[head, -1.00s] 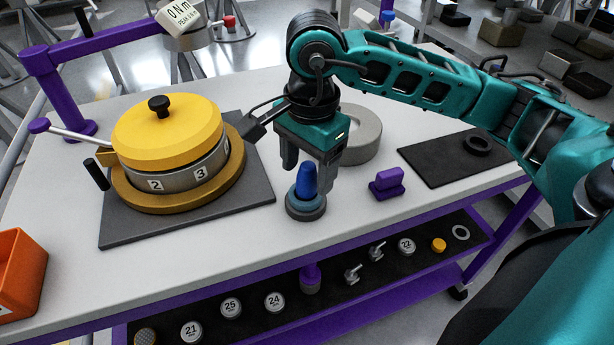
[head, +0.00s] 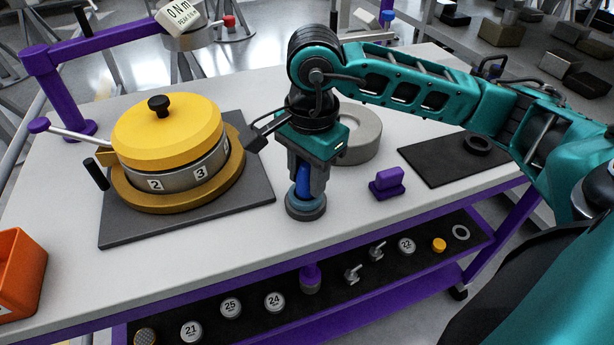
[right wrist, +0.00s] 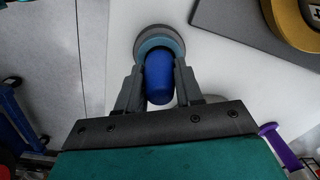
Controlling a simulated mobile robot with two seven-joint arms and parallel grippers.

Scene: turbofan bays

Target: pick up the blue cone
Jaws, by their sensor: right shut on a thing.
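The blue cone (head: 303,180) stands upright on a round grey-blue base (head: 305,207) near the front edge of the white table. My right gripper (head: 305,184) points down from above and is shut on the cone, with a finger on either side. In the right wrist view the blue cone (right wrist: 159,78) is between the two fingers (right wrist: 159,90), and the round base (right wrist: 160,40) shows beyond it. In the head view the fingers hide part of the cone. My left gripper is in neither view.
A yellow-lidded drum (head: 168,135) stands on a dark plate to the left. A grey ring (head: 361,135) lies behind the gripper and a purple block (head: 387,184) to the right. A dark mat (head: 440,165) lies further right. A shelf (head: 330,295) with several small parts runs below.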

